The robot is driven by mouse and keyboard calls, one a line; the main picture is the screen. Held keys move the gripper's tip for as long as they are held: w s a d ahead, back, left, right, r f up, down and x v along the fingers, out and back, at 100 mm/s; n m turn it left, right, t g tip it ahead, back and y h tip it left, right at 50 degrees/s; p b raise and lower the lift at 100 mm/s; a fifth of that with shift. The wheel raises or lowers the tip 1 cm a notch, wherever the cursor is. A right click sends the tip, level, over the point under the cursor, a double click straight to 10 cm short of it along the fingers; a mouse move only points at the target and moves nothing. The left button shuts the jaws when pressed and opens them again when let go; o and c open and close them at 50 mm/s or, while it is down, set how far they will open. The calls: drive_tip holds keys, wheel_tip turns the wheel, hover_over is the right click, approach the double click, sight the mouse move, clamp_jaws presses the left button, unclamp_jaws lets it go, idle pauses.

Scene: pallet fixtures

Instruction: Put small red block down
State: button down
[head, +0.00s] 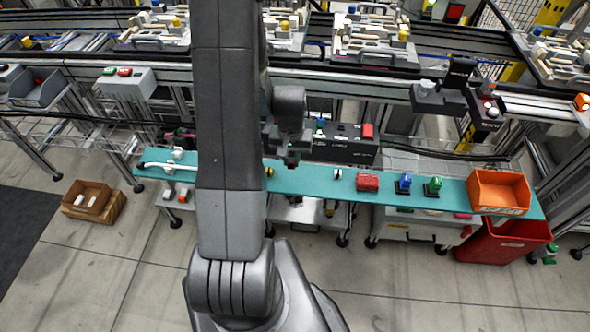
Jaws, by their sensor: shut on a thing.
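My gripper (291,157) points down over the teal tabletop (320,181), a little left of its middle. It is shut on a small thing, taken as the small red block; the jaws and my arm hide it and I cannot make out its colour. I cannot tell whether it touches the tabletop. A separate red block (368,182) lies on the teal top to the right of my gripper.
Right of the red block stand a blue item (404,183), a green item (434,186) and an orange bin (499,192). Behind is a black box (345,149). The teal top between gripper and yellow-and-black item looks clear.

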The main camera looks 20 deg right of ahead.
sight(292, 165)
drive_tip(key=shift+f, duration=2.4)
drive_tip(key=shift+f, duration=0.15)
drive_tip(key=c, duration=1.3)
unclamp_jaws()
wheel_tip(292, 165, up, 12)
drive_tip(key=shift+r, duration=0.15)
